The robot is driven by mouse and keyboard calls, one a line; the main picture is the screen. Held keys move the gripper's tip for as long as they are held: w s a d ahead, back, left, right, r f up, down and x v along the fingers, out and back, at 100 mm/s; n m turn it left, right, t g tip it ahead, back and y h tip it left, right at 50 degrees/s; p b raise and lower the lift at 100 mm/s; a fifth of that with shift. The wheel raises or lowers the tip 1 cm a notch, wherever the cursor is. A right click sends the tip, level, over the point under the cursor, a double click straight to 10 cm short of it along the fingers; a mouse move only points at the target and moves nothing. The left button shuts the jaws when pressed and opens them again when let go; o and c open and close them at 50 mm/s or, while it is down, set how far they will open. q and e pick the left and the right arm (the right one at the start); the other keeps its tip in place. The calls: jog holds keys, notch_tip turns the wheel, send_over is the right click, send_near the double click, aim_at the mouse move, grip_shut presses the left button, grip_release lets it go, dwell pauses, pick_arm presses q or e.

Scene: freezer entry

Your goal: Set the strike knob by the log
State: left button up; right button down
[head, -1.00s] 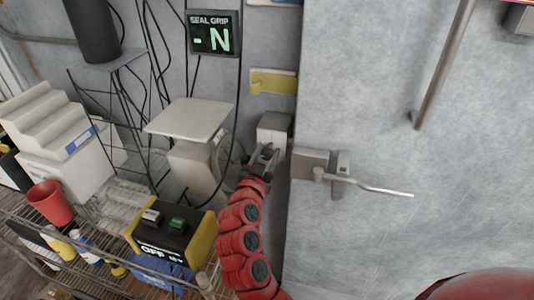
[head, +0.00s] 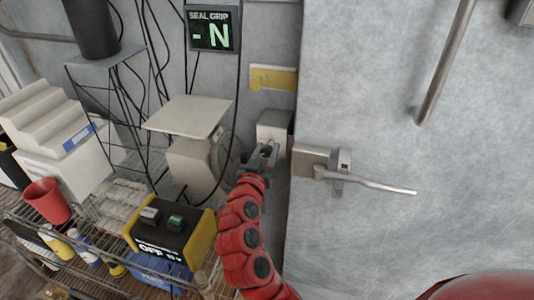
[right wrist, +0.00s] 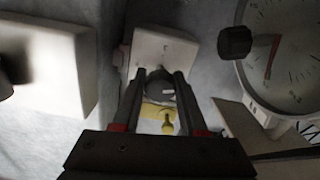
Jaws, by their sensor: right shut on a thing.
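The strike knob (right wrist: 168,91) is a grey round knob with a pale mark, below a white strike box (right wrist: 160,52) in the right wrist view. In the head view the box (head: 273,126) is on the wall beside the door edge. My right gripper (head: 262,154) is at the box's lower front. Its two fingers (right wrist: 162,88) are closed on the knob's sides and partly hide it. I cannot pick out a readable log. My left gripper is not in view.
The door (head: 410,100) has a lever handle (head: 375,184) right of the gripper. A "SEAL GRIP" display (head: 212,30) reads "- N". A gauge dial (right wrist: 288,50) is close to the right finger. A yellow plate (head: 272,78) is above the box. A wire cart (head: 100,235) stands at left.

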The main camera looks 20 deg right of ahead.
jog(key=n, duration=0.2)
jog(key=shift+n, duration=0.4)
jog(key=n, duration=0.3)
jog(key=shift+r+n, duration=0.1)
jog(key=shift+n, duration=0.3)
jog(key=n, duration=0.4)
jog(key=shift+n+p, duration=0.7)
jog(key=shift+n, duration=1.1)
jog(key=shift+c, duration=2.2)
grip_release()
